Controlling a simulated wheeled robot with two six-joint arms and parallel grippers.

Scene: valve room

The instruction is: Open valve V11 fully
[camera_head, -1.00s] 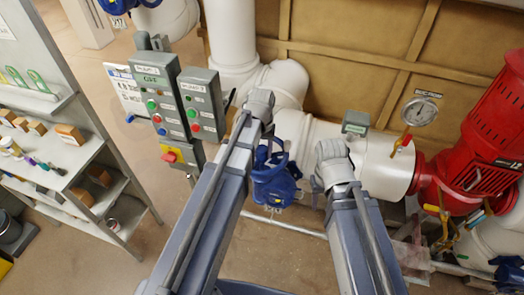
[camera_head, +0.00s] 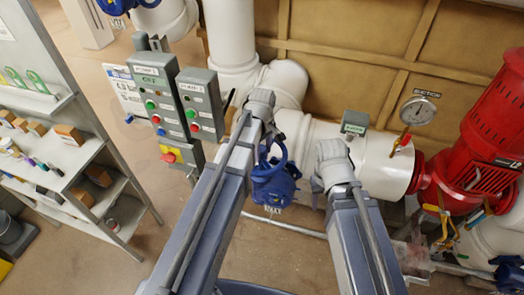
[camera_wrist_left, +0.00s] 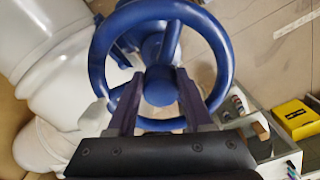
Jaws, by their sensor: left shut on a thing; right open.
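A blue valve (camera_head: 273,190) with a blue handwheel sits on the white pipe in the middle of the head view. A small white tag (camera_head: 274,210) hangs below it, its print too small to read surely. In the left wrist view the round handwheel (camera_wrist_left: 97,62) fills the upper middle, with spokes and a hub. My left gripper (camera_wrist_left: 157,80) reaches across the lower rim, its two fingers on either side of the hub, shut on the handwheel. In the head view its fingers are mostly hidden. My right gripper (camera_head: 317,190) is open right of the valve, apart from the handwheel, fingers barely visible.
A red pump (camera_head: 490,130) and a gauge (camera_head: 418,111) stand at the right. Grey control boxes (camera_head: 158,100) with buttons stand left of my arms. A shelf unit (camera_head: 70,155) with small items is at the far left. Floor is clear between shelf and arms.

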